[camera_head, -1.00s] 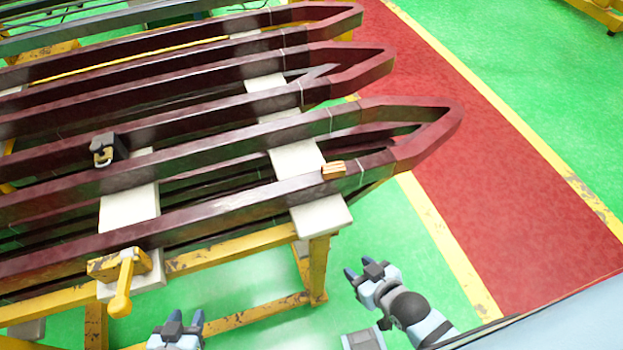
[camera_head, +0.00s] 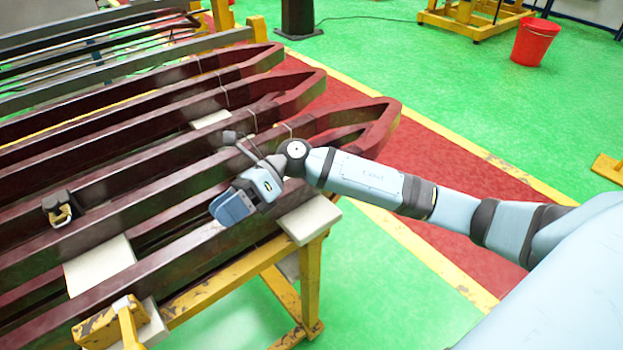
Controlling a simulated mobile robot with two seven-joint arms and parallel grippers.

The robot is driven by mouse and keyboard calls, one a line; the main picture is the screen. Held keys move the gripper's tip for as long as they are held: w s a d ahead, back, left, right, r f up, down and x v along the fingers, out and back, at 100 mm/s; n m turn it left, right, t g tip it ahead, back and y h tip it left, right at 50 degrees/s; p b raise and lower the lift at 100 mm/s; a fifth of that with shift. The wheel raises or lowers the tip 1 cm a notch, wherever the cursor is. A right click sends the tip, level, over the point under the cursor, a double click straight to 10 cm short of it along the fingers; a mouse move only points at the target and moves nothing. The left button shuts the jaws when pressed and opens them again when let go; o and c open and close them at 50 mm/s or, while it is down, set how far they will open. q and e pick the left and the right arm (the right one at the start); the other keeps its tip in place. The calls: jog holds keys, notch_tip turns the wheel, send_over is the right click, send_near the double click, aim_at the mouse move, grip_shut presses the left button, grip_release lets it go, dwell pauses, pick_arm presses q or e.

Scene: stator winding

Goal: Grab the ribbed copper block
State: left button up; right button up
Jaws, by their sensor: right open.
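My right arm reaches in from the right, over the end of the dark red coil bars. My right gripper (camera_head: 228,208) is open and points down and left, with its blue finger at the front coil bar (camera_head: 190,253). The ribbed copper block does not show now. It sat on this front bar near the pointed coil end, and the gripper and wrist now cover about that place. I cannot tell whether the fingers are around it or touch it. My left gripper is out of view.
A dark padlock-like object (camera_head: 62,209) with brass sits on a bar to the left. White pads (camera_head: 311,220) lie on the yellow stand (camera_head: 312,290). A red bucket (camera_head: 535,42) stands far off.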

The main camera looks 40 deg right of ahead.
jog(key=w+d+r+n+t+h+b, duration=0.1)
jog(key=w+d+n+h, duration=0.15)
jog(key=d+h, duration=0.45)
jog(key=w+d+r+n+h+b, duration=0.2)
jog(key=w+d+h, duration=0.1)
jog(key=d, duration=0.7)
jog(key=w+d+r+n+t+h+b, duration=0.1)
jog(key=w+d+n+h, duration=0.15)
jog(key=d+h, duration=0.5)
jog(key=shift+m+y, duration=0.5)
jog(key=shift+y, duration=0.45)
jog(key=f, duration=0.2)
jog(key=d+f, duration=0.1)
jog(key=f, duration=0.4)
jog(key=shift+w+d, duration=0.15)
jog(key=shift+w, duration=0.2)
jog(key=shift+f, duration=0.45)
jog(key=f, duration=0.2)
jog(key=a+f+p, duration=0.1)
jog(key=f, duration=0.1)
jog(key=shift+w, duration=0.35)
jog(key=shift+d+f, duration=0.1)
jog(key=shift+f, duration=0.45)
jog(key=shift+c, duration=0.4)
grip_shut()
